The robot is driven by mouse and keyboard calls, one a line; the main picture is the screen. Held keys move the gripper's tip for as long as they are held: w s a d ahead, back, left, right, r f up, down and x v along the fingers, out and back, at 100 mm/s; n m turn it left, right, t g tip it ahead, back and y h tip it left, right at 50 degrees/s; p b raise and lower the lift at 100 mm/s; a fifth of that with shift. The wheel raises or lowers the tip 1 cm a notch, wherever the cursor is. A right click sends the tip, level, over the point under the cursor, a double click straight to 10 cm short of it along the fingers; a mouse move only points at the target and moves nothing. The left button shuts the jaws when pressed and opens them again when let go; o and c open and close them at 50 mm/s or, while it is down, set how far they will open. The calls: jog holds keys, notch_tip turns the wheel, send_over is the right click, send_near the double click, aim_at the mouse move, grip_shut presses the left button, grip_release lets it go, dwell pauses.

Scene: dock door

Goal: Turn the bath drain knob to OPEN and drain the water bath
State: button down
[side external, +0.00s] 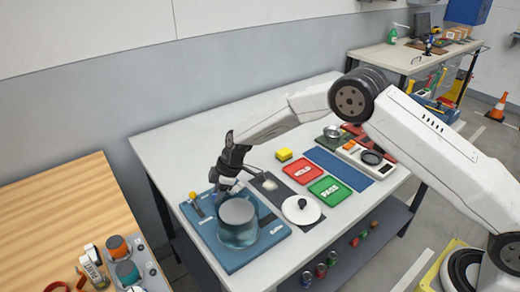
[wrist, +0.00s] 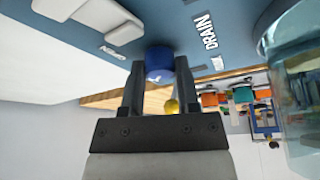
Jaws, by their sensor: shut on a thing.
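The water bath (side external: 240,235) is a clear round vessel of bluish water on a blue base plate (side external: 218,250), at the left end of the white table. In the wrist view its glass wall (wrist: 305,115) fills the right edge. My gripper (wrist: 160,68) is shut on the blue drain knob (wrist: 160,60), one finger on each side of it. The printed word DRAIN (wrist: 205,30) shows beside the knob; the smaller label near it is too small to read. In the side view my gripper (side external: 224,182) is behind the vessel, and the knob is not clearly visible.
A yellow ball-shaped tip (side external: 193,196) stands at the plate's left side. A white round lid with a black knob (side external: 302,209), a red tray (side external: 302,171) and a green tray (side external: 329,189) lie to the right. A wooden table (side external: 60,215) stands at left.

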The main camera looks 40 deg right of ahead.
jog(key=shift+m, duration=0.3)
jog(key=shift+m+t+h, duration=0.3)
jog(key=shift+m+t, duration=0.3)
jog(key=shift+m, duration=1)
jog(key=shift+a+m+t+h, duration=0.1)
jog(key=shift+m+t+h, duration=0.3)
jog(key=shift+m, duration=1.4)
jog(key=shift+c, duration=1.6)
grip_release()
jog(key=shift+s+r, duration=0.1)
jog(key=shift+r, duration=0.05)
jog(key=v, duration=0.7)
jog(key=shift+r, duration=0.3)
jog(key=shift+s, duration=0.1)
